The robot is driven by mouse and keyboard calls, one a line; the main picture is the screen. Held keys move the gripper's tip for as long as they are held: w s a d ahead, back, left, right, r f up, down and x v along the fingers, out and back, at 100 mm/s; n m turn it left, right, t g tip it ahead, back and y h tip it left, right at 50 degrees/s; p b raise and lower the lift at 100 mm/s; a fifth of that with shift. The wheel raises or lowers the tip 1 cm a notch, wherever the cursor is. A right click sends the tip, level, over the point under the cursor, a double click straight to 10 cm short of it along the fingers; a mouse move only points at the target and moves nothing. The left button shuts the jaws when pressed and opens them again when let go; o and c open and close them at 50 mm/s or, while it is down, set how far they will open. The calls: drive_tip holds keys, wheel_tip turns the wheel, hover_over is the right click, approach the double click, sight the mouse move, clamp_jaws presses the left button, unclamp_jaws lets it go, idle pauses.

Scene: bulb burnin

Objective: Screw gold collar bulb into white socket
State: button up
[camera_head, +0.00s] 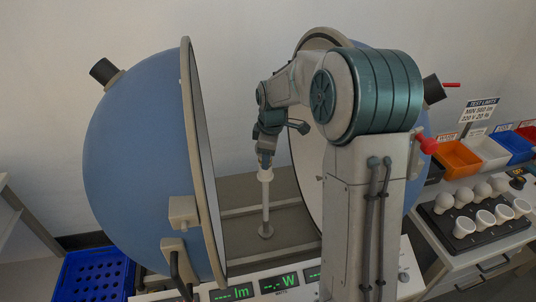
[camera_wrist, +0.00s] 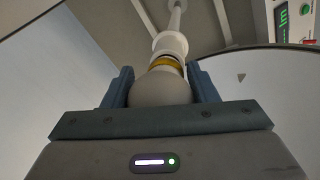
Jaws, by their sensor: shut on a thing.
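My gripper (camera_wrist: 161,92) is shut on the white globe of the gold collar bulb (camera_wrist: 160,90). The bulb's gold collar (camera_wrist: 166,63) shows in the wrist view just beyond the fingers. The white socket (camera_wrist: 171,43) sits directly in line with the collar, on top of a thin white post. The bulb's base is hidden, so I cannot tell how far it is inside the socket. In the head view my gripper (camera_head: 265,158) is above the socket (camera_head: 266,175) and its post (camera_head: 265,210), between the two sphere halves; the bulb is too small to make out there.
The blue left half-sphere (camera_head: 135,150) and the right half's rim (camera_head: 312,165) stand close on both sides. A black rack (camera_head: 440,222) with several white bulbs is at right, below coloured bins (camera_head: 457,160). A blue crate (camera_head: 92,278) is at lower left. Meter displays (camera_head: 278,284) line the front.

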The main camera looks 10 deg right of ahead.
drive_tip(key=m, duration=0.2)
drive_tip(key=m+b, duration=0.1)
drive_tip(key=m, duration=0.1)
drive_tip(key=shift+s+a+f+h, duration=0.15)
drive_tip(key=shift+s+a+h, duration=0.05)
drive_tip(key=shift+h, duration=0.1)
drive_tip(key=o, duration=0.6)
drive_tip(key=shift+m, duration=0.4)
drive_tip(key=o, duration=0.5)
drive_tip(key=shift+a, duration=0.1)
drive_tip(key=shift+c, duration=0.2)
